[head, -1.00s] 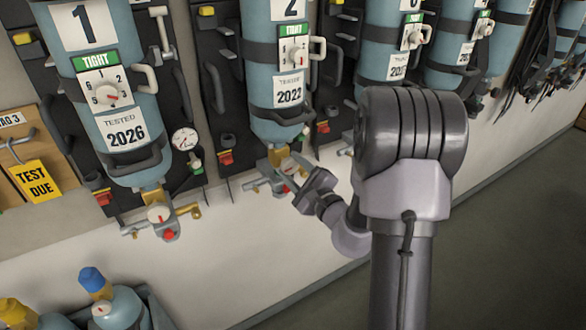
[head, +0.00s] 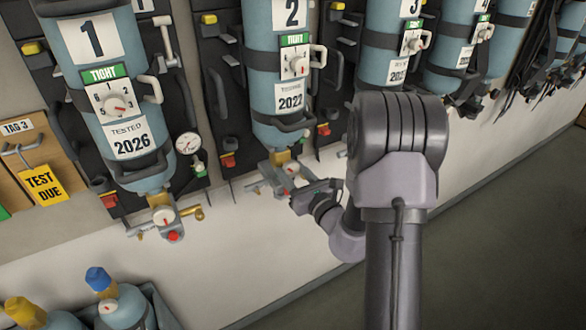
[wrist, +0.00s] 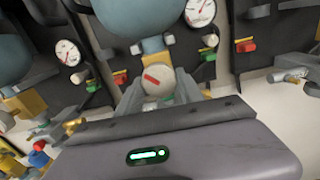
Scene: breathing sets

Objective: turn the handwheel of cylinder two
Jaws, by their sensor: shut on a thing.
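Cylinder two (head: 279,75) is a blue upright cylinder on the wall rack, marked 2, with a green TIGHT tag and a 2022 label. Its handwheel (wrist: 157,81), pale and round with a red mark, sits below the cylinder's valve and faces my wrist camera. In the head view my arm partly covers the area around the handwheel (head: 291,169). My gripper (wrist: 164,90) is shut on the handwheel, one finger at each side of it. In the head view my gripper (head: 296,183) is just below the valve, and its grip there is too small to make out.
Cylinder one (head: 105,90) hangs to the left with its own valve (head: 163,216). Cylinder three (head: 388,65) and others stand to the right. A gauge (head: 187,143) sits between cylinders one and two. Small bottles (head: 122,305) stand at lower left. The floor at right is clear.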

